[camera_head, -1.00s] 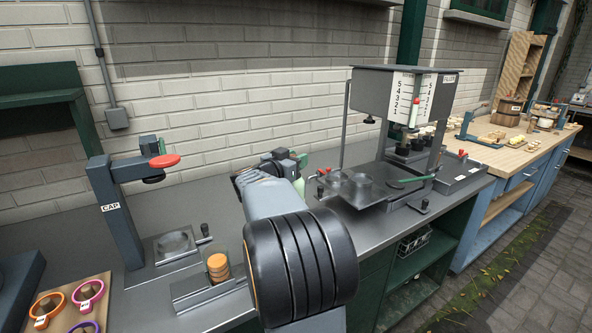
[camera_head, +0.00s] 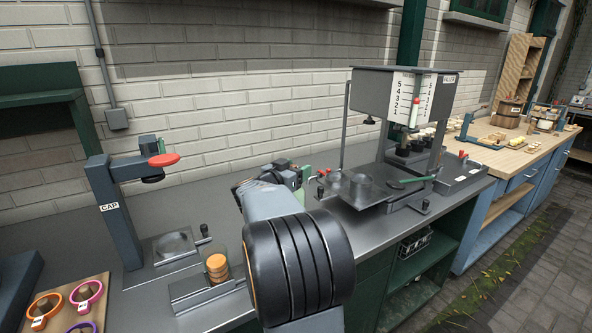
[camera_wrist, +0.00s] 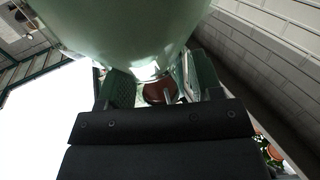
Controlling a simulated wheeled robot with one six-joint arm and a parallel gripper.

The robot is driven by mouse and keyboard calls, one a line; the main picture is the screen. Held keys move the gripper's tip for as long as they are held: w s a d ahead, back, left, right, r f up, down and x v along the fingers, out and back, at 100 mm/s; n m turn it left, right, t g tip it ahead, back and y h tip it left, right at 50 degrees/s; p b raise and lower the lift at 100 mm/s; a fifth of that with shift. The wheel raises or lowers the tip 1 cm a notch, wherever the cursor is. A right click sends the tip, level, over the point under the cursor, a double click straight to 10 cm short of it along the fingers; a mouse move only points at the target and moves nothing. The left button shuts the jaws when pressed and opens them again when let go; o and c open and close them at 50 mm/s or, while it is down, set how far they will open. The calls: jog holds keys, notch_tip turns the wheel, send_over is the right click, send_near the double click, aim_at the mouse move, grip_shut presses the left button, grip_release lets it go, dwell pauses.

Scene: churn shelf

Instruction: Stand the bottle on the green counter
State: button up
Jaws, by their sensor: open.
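The bottle (camera_wrist: 125,30) is pale green and fills the top of the wrist view, very close to the camera. Its lower part lies between the spread green finger pads of my gripper (camera_wrist: 160,88). Whether the pads touch it I cannot tell. In the head view my gripper (camera_head: 302,180) is over the middle of the counter, and my arm hides much of it. The bottle is mostly hidden there. The green counter (camera_head: 210,192) has a dark grey top and a green front.
A filling stand (camera_head: 415,80) with a number scale and a tray rises to the right of my gripper. A capping stand (camera_head: 118,215) and a glass with orange discs (camera_head: 217,268) are at the left. A wooden-topped bench (camera_head: 500,150) stands beyond. Bare counter lies behind my arm.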

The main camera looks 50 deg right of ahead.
jog(key=shift+a+r, duration=0.1)
jog(key=shift+r, duration=0.1)
jog(key=a, duration=1.2)
jog(key=shift+s, duration=0.45)
jog(key=shift+d, duration=0.1)
jog(key=shift+r+p, duration=0.1)
jog(key=shift+p, duration=0.2)
